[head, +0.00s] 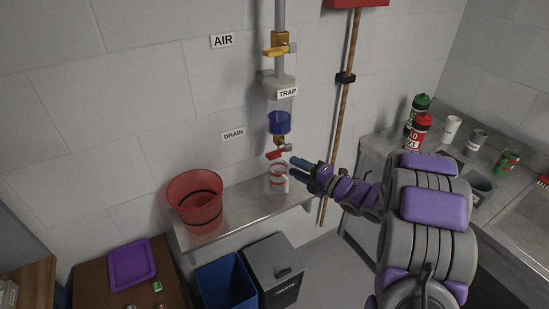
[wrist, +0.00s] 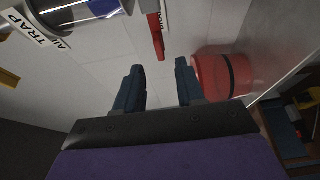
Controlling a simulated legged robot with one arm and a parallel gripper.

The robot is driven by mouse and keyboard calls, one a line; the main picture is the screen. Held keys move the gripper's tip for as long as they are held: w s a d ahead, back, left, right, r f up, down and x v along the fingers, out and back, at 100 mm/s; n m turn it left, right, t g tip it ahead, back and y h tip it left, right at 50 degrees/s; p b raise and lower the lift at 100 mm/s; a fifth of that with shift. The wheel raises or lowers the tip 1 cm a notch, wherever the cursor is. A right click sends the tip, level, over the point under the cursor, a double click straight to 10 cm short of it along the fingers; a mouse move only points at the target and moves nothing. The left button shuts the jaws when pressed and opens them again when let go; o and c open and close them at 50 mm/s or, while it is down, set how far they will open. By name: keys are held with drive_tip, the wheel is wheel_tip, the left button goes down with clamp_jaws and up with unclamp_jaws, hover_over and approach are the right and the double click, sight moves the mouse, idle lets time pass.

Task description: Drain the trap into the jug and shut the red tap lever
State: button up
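The trap (head: 279,92) hangs on the wall pipe, with a clear bowl (head: 279,123) showing blue at its bottom. Below it, the red tap lever (head: 274,154) sticks out to the left, roughly level. In the wrist view the red lever (wrist: 156,36) lies ahead of my fingers, beyond their tips. A small clear jug (head: 278,172) with red bands stands on the shelf under the tap; its contents are too small to tell. My gripper (head: 294,168) is just right of the jug and below the lever. Its fingers (wrist: 160,78) are apart with nothing between them.
A red bucket (head: 195,203) with a black band stands on the shelf (head: 240,208) left of the jug. A yellow-handled air valve (head: 278,46) is above the trap. A wooden pole (head: 343,120) is at the right. Blue (head: 226,283) and grey (head: 276,270) bins stand below the shelf.

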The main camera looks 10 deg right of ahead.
sight(274, 155)
drive_tip(key=x, duration=0.9)
drive_tip(key=shift+w+a+b, duration=0.1)
drive_tip(key=shift+b, duration=0.3)
drive_tip(key=shift+f, duration=0.1)
clamp_jaws()
